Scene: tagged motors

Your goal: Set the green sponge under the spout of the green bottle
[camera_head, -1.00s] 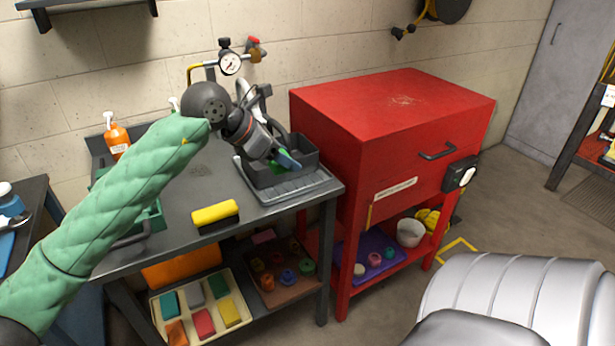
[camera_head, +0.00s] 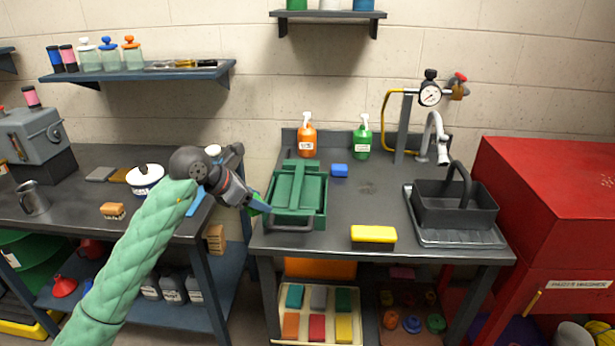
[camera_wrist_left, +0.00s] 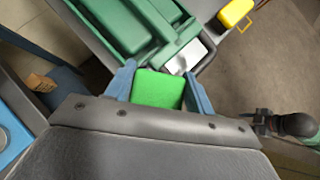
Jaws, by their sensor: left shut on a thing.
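My left gripper (camera_head: 261,206) is shut on the green sponge (camera_head: 256,203), beside the left side of the green toolbox. In the left wrist view the bright green sponge (camera_wrist_left: 157,90) sits between the blue fingers of my left gripper (camera_wrist_left: 160,82). The green bottle (camera_head: 362,140) stands upright at the back of the dark bench, with a white pump spout on top. The bench just in front of it looks clear. The gripper is to the left of and nearer than the bottle.
The green toolbox (camera_head: 311,214) lies between gripper and bottle. An orange bottle (camera_head: 306,140) stands left of the green one. A black basket (camera_head: 455,213) stands right.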

